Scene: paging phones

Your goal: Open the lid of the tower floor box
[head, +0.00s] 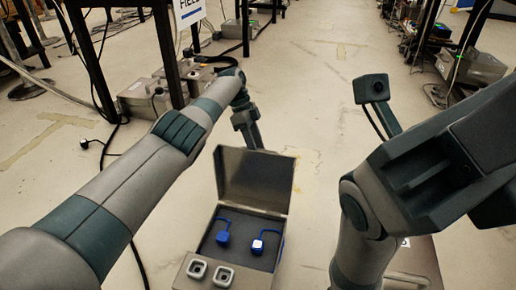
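The floor box (198,250) sits on the floor at the lower middle of the head view. Its grey metal lid (256,178) stands raised at the back edge, so the dark interior shows.
Two square pale sockets (210,273) sit on the box's front strip. Other grey boxes (145,98) and loose black cables lie by the table legs at the left. More equipment (472,66) stands at the far right. The aisle floor (320,75) between is clear.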

